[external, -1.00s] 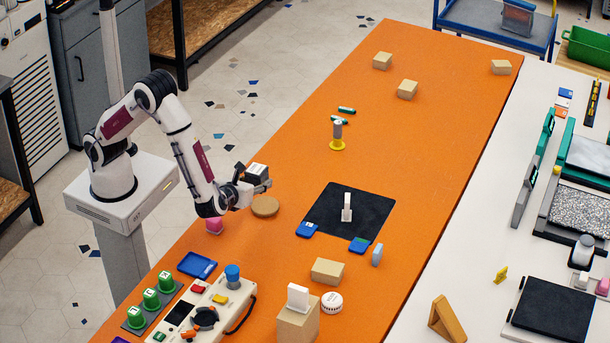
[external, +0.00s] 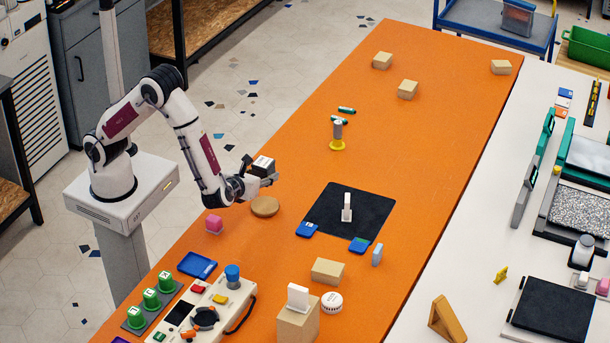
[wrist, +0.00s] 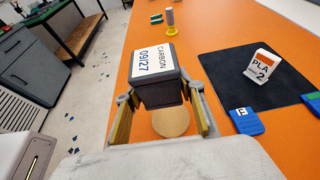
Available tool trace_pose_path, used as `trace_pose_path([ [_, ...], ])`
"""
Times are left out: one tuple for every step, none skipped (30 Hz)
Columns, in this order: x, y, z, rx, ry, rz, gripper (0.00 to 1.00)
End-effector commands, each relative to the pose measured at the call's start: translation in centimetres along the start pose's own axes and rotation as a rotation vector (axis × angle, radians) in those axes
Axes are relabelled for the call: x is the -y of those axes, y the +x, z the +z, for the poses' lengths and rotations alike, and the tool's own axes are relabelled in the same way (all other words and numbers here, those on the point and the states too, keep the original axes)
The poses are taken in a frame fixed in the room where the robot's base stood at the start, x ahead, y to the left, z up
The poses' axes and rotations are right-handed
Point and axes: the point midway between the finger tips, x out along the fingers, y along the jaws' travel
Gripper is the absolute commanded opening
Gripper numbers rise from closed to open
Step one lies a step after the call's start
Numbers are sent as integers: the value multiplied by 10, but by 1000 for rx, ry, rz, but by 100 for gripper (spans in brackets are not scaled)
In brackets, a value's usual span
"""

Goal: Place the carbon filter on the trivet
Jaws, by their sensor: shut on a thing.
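The carbon filter (wrist: 155,75) is a dark box with a white label reading "CARBON 09/27". My gripper (wrist: 160,105) is shut on it, one finger on each side, and holds it up off the table. In the external view the filter (external: 263,165) is at the end of my gripper (external: 257,178), above the trivet. The trivet (external: 265,206) is a round tan disc lying on the orange table. The filter and trivet are apart.
Right of the trivet is a black mat (external: 367,213) with a white PLA block (external: 346,207) and blue cards (external: 307,229) at its edge. A yellow-based post (external: 337,136) stands farther back.

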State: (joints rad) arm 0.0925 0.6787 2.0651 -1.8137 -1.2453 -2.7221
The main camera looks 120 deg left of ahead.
Motion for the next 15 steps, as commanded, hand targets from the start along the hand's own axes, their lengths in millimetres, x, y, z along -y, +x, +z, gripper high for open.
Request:
trace_pose_path([
  [0, 2, -5, 1, 3, 1, 15],
  [0, 3, -8, 1, 4, 1, 15],
  [0, 5, -11, 1, 3, 1, 15],
  [0, 6, -14, 1, 3, 1, 15],
  [-1, 8, -18, 1, 4, 1, 15],
  [0, 9, -22, 1, 4, 2, 15],
  [0, 11, -26, 1, 3, 2, 15],
  [0, 12, -29, 1, 3, 2, 15],
  [0, 14, -34, 1, 4, 2, 15],
  [0, 15, -36, 1, 2, 2, 15],
  [0, 16, -39, 1, 2, 1, 15],
  [0, 18, -43, 1, 2, 1, 15],
  [0, 18, -45, 1, 2, 1, 15],
  [0, 19, -46, 0, 2, 0, 15],
  [0, 20, -48, 0, 1, 0, 15],
])
